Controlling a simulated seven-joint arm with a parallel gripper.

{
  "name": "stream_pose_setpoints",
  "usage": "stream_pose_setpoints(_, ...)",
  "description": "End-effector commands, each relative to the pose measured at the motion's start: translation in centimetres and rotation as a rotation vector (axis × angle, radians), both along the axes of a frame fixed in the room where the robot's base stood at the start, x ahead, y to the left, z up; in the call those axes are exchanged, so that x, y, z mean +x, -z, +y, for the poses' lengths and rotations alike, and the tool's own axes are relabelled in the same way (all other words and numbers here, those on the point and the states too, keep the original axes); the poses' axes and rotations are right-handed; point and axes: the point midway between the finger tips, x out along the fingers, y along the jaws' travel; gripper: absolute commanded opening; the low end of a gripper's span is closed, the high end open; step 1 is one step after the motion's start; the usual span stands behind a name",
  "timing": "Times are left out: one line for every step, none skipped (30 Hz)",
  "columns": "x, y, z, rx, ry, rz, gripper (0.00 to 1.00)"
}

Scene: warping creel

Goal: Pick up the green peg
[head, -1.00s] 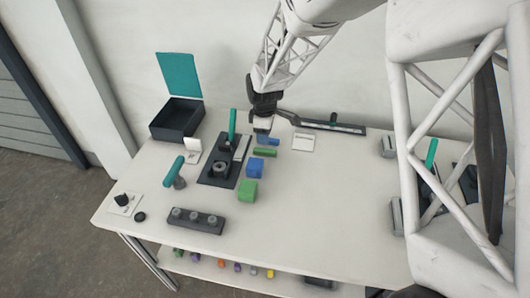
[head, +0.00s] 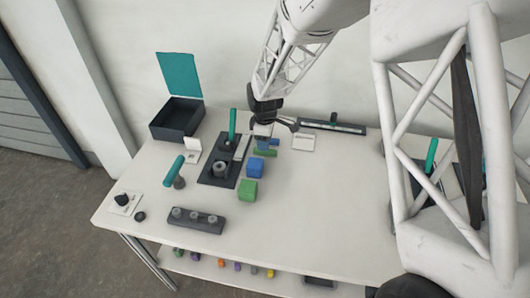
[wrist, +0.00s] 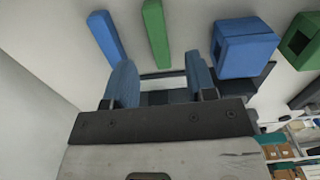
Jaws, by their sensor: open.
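The green peg (head: 269,154) lies flat on the table, with the tip of my gripper (head: 262,145) overlapping its left part in the head view. In the wrist view the green peg (wrist: 156,34) lies beyond the gap between my two open blue fingers (wrist: 161,76), apart from them. The gap is empty. A blue peg (wrist: 105,36) lies to its left, roughly alongside it. It shows partly in the head view (head: 275,141) behind my gripper.
A blue block (head: 256,166) and a green block (head: 247,191) stand in front of the pegs. A dark plate (head: 212,180) with an upright teal handle (head: 232,122) is to the left. An open dark box (head: 178,122) stands at the back left. The table's middle right is clear.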

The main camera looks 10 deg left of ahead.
Motion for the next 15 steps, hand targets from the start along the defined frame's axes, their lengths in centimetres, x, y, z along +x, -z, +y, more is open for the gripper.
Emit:
stream_pose_setpoints(0.0, 0.5, 0.0, -0.001, 0.0, 0.002, 0.51)
stream_pose_setpoints(0.0, 0.8, 0.0, -0.001, 0.0, 0.002, 0.51)
stream_pose_setpoints(0.0, 1.2, 0.0, -0.001, 0.0, 0.002, 0.51)
stream_pose_setpoints(0.0, 1.5, -0.1, -0.001, 0.0, 0.002, 0.51)
stream_pose_setpoints(0.0, 1.9, -0.1, -0.001, 0.0, 0.002, 0.51)
stream_pose_setpoints(0.0, 2.3, -0.1, -0.001, 0.0, 0.002, 0.51)
stream_pose_setpoints(0.0, 2.6, -0.1, -0.001, 0.0, 0.002, 0.51)
stream_pose_setpoints(0.1, 3.0, -0.1, -0.001, 0.0, 0.002, 0.51)
stream_pose_setpoints(0.1, 3.4, -0.1, -0.001, 0.0, 0.001, 0.51)
stream_pose_setpoints(0.1, 3.7, -0.1, -0.001, 0.0, 0.001, 0.51)
stream_pose_setpoints(0.1, 4.0, -0.1, -0.001, 0.0, 0.002, 0.51)
stream_pose_setpoints(0.1, 4.3, -0.1, -0.001, 0.0, 0.002, 0.51)
stream_pose_setpoints(0.1, 4.4, -0.1, -0.001, 0.0, 0.002, 0.51)
stream_pose_setpoints(0.1, 4.6, -0.1, -0.001, 0.0, 0.001, 0.51)
stream_pose_setpoints(0.1, 4.7, -0.1, 0.0, 0.0, 0.001, 0.51)
